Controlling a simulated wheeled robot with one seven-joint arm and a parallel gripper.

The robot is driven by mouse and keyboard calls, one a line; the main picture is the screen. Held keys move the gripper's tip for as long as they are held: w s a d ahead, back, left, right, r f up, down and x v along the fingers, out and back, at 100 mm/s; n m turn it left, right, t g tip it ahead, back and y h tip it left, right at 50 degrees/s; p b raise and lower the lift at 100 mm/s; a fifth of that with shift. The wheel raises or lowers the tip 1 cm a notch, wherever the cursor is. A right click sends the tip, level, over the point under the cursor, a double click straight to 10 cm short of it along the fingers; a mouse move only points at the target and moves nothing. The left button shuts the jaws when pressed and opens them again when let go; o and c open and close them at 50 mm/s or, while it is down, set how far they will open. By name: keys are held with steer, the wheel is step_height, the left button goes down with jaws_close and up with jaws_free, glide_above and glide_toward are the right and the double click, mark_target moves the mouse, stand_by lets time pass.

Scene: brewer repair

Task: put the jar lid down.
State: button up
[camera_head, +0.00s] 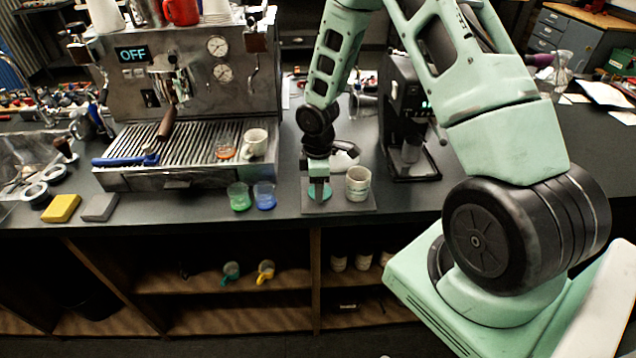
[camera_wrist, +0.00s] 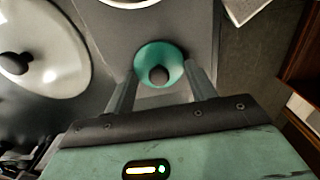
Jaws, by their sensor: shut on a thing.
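The jar lid is a round teal disc with a dark knob. It shows in the wrist view (camera_wrist: 143,53) between the two fingertips of my gripper (camera_wrist: 160,72), which is shut on it at its sides. In the head view, my gripper (camera_head: 318,180) points down, with the teal lid (camera_head: 320,194) at its tips, low over a grey mat (camera_head: 345,209). I cannot tell whether the lid touches the mat.
A patterned cup (camera_head: 358,184) stands right of my gripper on the mat. A white lid with a dark knob (camera_wrist: 45,45) lies close by. A black grinder (camera_head: 405,110) stands to the right; green (camera_head: 239,197) and blue (camera_head: 264,195) cups stand left.

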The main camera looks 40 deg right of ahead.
steer(key=shift+f, duration=0.1)
steer(key=o, duration=1)
steer(key=shift+c, duration=0.2)
step_height(320, 180, up, 12)
steer(key=b, duration=0.2)
steer(key=s+a+r+m, duration=0.1)
steer(key=s+a+r, duration=0.35)
steer(key=a, duration=0.45)
steer(key=s+a+r, duration=0.3)
steer(key=s+a, duration=0.3)
steer(key=a, duration=0.3)
steer(key=s+a+r+m, duration=0.1)
steer(key=s+a, duration=0.2)
steer(key=s, duration=0.4)
steer(key=s+a+r+m, duration=0.1)
steer(key=s+a, duration=0.2)
steer(key=s, duration=0.4)
steer(key=shift+y, duration=0.3)
